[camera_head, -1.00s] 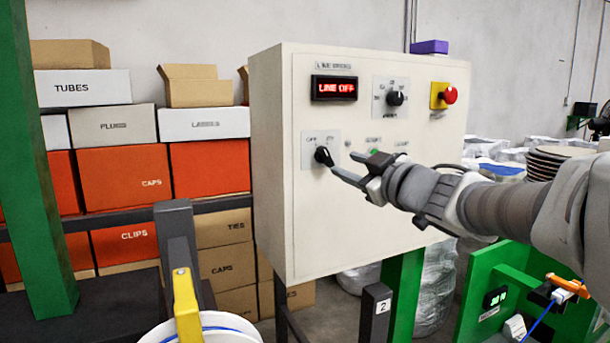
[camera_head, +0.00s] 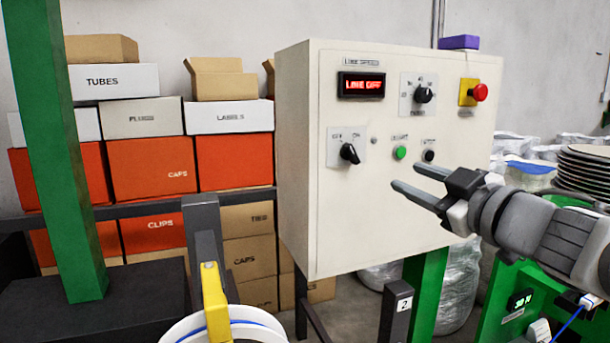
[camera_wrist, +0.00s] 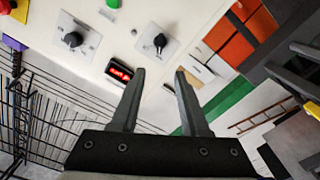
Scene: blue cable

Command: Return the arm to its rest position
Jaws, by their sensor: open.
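My gripper (camera_head: 413,180) is open and empty in the head view, in front of the lower right part of the white control panel (camera_head: 325,220). Its two fingers point left and stand apart from each other. In the wrist view my gripper (camera_wrist: 156,95) shows both fingers spread with nothing between them. The panel has a black rotary switch (camera_head: 349,153) at lower left, a green button (camera_head: 400,153) and a black knob (camera_head: 428,156) near my gripper. A red display (camera_head: 361,86) appears to read "LINE OFF".
A red emergency button (camera_head: 480,92) sits at the panel's upper right. A green post (camera_head: 60,150) and stacked boxes (camera_head: 155,165) stand at the left. A reel with a yellow bracket (camera_head: 215,305) is at the bottom. A stack of plates (camera_head: 585,170) is at the right.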

